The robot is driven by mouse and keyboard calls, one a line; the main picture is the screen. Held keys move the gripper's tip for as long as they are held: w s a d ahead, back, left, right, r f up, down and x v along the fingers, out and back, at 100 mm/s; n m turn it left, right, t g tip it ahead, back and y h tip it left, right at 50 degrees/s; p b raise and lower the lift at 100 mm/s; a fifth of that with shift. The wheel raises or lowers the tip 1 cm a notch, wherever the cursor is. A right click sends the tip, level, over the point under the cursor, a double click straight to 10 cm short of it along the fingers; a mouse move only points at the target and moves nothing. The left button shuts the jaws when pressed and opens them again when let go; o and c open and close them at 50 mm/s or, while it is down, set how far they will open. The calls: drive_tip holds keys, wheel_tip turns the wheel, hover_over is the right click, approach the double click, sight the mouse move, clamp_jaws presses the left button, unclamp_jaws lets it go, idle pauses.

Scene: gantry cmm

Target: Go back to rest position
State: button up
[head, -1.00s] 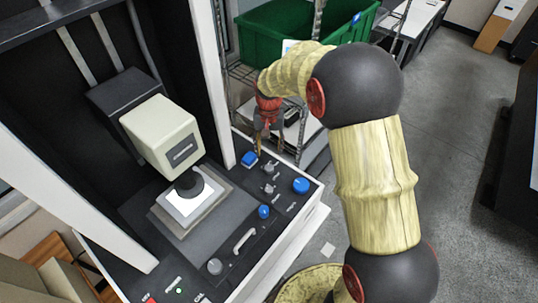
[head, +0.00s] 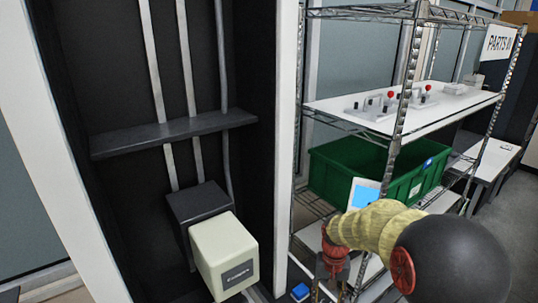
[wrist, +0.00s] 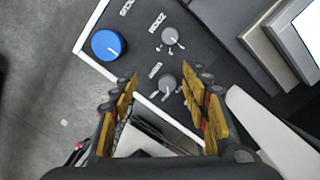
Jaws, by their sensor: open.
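My gripper (wrist: 160,110) is open and empty in the wrist view, its two yellow-padded fingers apart above the black control panel (wrist: 115,30). A large blue button (wrist: 108,44) lies left of the fingers. Two grey knobs, one farther (wrist: 170,36) and one nearer (wrist: 166,83), show past and between the fingertips. In the head view my gripper (head: 330,290) is at the bottom edge, its fingertips partly cut off. The rest of the panel is out of the head view.
The cream machine head (head: 225,255) stands left of my gripper. A white upright post (head: 286,130) separates it from a wire shelf (head: 400,110) holding a green bin (head: 405,190). A small screen (head: 364,194) is close behind my wrist. Grey floor (head: 510,215) is open at right.

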drive_tip(key=s+r+n+t+b, duration=0.1)
drive_tip(key=s+r+t+b, duration=0.1)
drive_tip(key=s, duration=0.6)
drive_tip(key=s+r+n+t+b, duration=0.1)
drive_tip(key=s+r+t+b, duration=0.1)
drive_tip(key=s+r+b, duration=0.2)
drive_tip(key=s+r+t+b, duration=0.2)
drive_tip(key=s+r, duration=0.6)
drive_tip(key=s, duration=0.4)
drive_tip(key=shift+r+n+b, duration=0.15)
drive_tip(key=shift+n+b, duration=0.25)
drive_tip(key=shift+c, duration=0.2)
